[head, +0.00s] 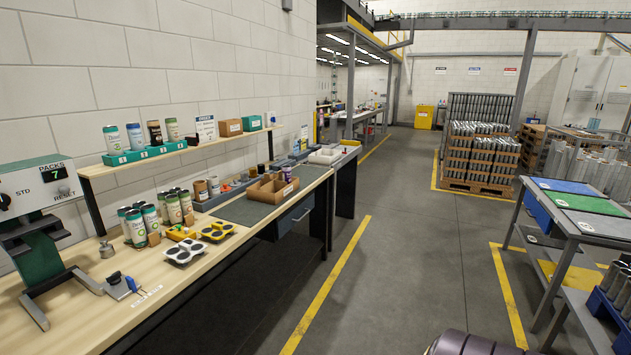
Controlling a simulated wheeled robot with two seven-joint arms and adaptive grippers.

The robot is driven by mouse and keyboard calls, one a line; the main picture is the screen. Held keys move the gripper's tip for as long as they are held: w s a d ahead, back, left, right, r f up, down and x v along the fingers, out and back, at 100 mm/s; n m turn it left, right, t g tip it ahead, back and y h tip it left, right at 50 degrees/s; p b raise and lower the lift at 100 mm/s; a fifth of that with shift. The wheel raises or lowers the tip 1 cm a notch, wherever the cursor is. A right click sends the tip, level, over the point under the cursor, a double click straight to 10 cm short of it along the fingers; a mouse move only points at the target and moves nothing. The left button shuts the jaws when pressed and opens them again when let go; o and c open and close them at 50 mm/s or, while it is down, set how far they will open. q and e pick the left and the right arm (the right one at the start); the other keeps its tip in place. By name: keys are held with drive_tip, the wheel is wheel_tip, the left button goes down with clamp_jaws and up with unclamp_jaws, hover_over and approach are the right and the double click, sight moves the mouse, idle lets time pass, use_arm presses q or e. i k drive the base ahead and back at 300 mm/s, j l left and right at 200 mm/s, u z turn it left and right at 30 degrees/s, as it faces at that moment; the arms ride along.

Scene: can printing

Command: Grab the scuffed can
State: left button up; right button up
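Several printed cans stand on the wooden workbench (110,312) at left, including a group of white-and-green cans (150,218) and cans beside it (174,208). More cans, such as a dark one (154,132), stand in a green holder (146,154) on the wall shelf. Plain grey cans (612,274) sit in a blue crate (603,304) at the right edge. No scuff can be made out on any can at this size, so I cannot tell which is scuffed. Neither of my grippers is in view.
A green machine (35,220) stands at the bench's left end. White and yellow hole trays (184,252) and a cardboard box (272,190) lie on the bench. A table with blue and green mats (592,203) stands right. Open floor (420,270) lies between; stacked pallets (480,152) stand behind.

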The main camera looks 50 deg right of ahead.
sight(286, 168)
drive_tip(key=z, duration=1.4)
drive_tip(key=i+l+u, duration=0.1)
drive_tip(key=i+l, duration=0.25)
drive_tip(key=i, duration=0.25)
drive_tip(key=i+l+u, duration=0.1)
drive_tip(key=i+l, duration=0.3)
drive_tip(key=i, duration=0.15)
drive_tip(key=i+l, duration=0.4)
drive_tip(key=i, duration=0.2)
drive_tip(key=u, duration=0.05)
